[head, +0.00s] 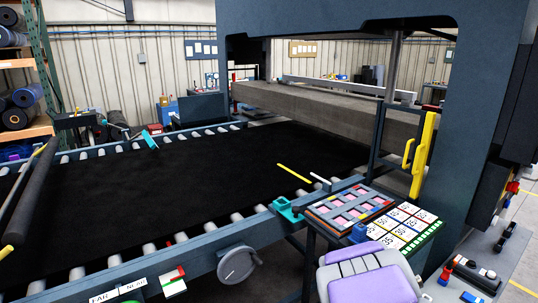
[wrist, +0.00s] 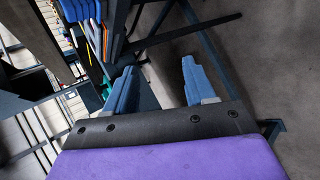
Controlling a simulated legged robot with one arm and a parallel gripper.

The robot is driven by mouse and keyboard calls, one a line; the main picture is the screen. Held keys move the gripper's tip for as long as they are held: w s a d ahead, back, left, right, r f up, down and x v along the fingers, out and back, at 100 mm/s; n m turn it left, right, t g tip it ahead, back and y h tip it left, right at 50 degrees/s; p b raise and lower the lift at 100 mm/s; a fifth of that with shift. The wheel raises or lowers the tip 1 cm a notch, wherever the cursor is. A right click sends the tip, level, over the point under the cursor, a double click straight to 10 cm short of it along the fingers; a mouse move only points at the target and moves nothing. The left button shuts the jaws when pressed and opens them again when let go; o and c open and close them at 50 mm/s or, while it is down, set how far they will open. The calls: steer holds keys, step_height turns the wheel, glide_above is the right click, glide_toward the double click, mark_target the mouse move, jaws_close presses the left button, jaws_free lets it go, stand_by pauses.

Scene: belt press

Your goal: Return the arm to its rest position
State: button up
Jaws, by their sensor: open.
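My gripper (wrist: 158,64) shows in the wrist view with its two blue fingers wide apart and nothing between them. Below the fingers are its dark mounting plate and purple body. In the head view, my purple and grey arm (head: 370,272) is at the bottom right, in front of the control panel (head: 345,208). The fingers cannot be made out clearly there. In the wrist view, the fingers hang over grey floor (wrist: 265,75), beside dark metal framing.
A black belt (head: 200,175) lies on the roller conveyor, under the large press frame (head: 465,110). A handwheel (head: 238,264) is on the conveyor's near side. A yellow handle (head: 423,155) stands on the press post. A grey bench (head: 462,285) with small items is at the right.

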steer(key=s+a+r+m+g, duration=0.2)
steer(key=s+r+m+g, duration=0.1)
steer(key=s, duration=1.1)
steer(key=s+a+r+m+g+y, duration=0.1)
steer(key=s+a+r+m+g, duration=0.2)
steer(key=s, duration=1)
steer(key=s+a+r+m+g+y, duration=0.1)
steer(key=s+a+r+m+g, duration=0.2)
steer(key=s+m, duration=0.8)
steer(key=s+g, duration=0.2)
steer(key=s, duration=0.1)
steer(key=shift+s+a+r+g, duration=0.25)
steer(key=shift+s+r+g, duration=0.1)
steer(key=shift+r+g, duration=0.05)
steer(key=shift+c, duration=0.9)
steer(key=shift+a, duration=0.1)
steer(key=shift+c, duration=0.3)
